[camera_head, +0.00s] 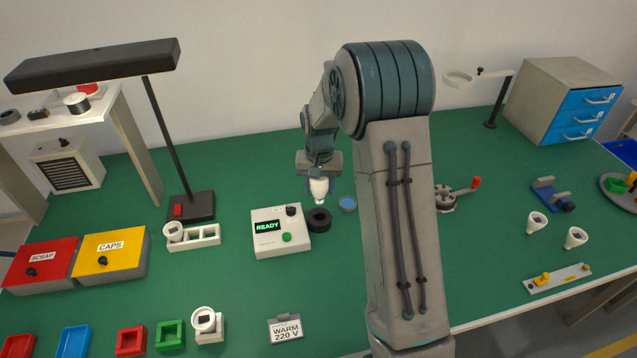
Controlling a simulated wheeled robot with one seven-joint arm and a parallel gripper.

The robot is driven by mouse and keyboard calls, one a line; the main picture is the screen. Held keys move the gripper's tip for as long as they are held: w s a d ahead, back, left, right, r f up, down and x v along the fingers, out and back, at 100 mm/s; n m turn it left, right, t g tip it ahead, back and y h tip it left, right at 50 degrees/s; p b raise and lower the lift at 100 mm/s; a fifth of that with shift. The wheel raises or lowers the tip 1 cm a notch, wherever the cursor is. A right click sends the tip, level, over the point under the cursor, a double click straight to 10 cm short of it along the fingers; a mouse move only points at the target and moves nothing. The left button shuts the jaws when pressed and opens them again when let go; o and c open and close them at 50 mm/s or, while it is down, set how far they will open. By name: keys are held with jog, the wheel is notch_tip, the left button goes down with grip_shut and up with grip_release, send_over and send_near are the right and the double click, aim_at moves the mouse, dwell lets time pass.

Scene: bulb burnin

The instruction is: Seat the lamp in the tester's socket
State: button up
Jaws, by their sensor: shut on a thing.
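My gripper (319,180) points down over the green bench and is shut on a white lamp (319,190). The lamp hangs upright, its lower end showing below the fingers. A black round socket (319,221) sits on the bench just below the lamp in the picture; a small gap shows between them. The socket stands against the right side of the white tester (268,244). The tester's display reads READY, and it has a green button and a black knob. The lamp's upper part is hidden by the fingers.
A small blue-topped round dish (347,204) lies right of the socket. A white holder (205,238) and a desk lamp (190,206) stand to the left. A WARM 220 V sign (285,329) stands in front. My arm hides the bench's middle.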

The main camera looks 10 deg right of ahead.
aim_at(319, 203)
jog(key=shift+f+b, duration=1.5)
jog(key=shift+f, duration=1.05)
jog(key=shift+f, duration=0.2)
jog(key=shift+f+b, duration=0.5)
jog(key=shift+b, duration=0.15)
jog(key=shift+f+b, duration=0.6)
jog(key=shift+f, duration=0.2)
jog(key=o, duration=1)
notch_tip(319, 203, up, 14)
jog(key=shift+f+b, duration=0.1)
jog(key=shift+b, duration=0.35)
